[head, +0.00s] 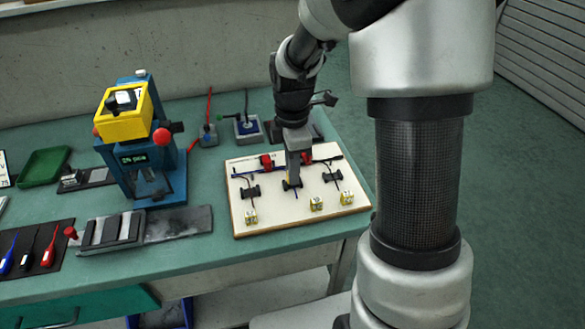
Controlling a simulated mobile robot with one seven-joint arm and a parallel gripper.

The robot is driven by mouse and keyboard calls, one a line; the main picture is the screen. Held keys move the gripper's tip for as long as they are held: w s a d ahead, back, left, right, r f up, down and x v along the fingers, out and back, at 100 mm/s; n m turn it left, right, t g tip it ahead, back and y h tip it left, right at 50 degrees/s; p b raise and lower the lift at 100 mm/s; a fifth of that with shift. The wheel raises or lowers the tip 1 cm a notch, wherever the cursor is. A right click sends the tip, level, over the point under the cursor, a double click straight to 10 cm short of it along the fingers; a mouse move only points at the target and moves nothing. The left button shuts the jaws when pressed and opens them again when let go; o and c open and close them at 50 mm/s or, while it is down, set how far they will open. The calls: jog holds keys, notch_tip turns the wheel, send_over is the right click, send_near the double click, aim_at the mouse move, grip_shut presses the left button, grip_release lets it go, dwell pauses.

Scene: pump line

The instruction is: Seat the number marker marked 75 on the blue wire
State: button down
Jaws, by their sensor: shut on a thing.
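My gripper (293,178) points straight down over the middle of the white board (275,222). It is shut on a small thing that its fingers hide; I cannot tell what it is. Its tips are at the black holder (290,186) of the middle wire. Yellow number markers stand along the board's front part: one at the left (251,217), one right of the middle (317,203) and one at the right (347,197). Their numbers are too small to read. A blue stretch of wire (245,174) shows at the board's back left; the middle wire's colour is unclear.
A blue and yellow press (138,150) stands left of the board, with a grey rail block (112,231) before it. Several screwdrivers (27,250) lie on a dark mat at the left. A green tray (45,166) and grey boxes (247,127) stand farther back.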

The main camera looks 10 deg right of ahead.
jog(key=shift+f, duration=0.7)
dwell(1.1)
jog(key=c, duration=1.5)
grip_release()
jog(key=shift+r, duration=0.15)
jog(key=shift+r+p, duration=3)
jog(key=shift+r, duration=0.65)
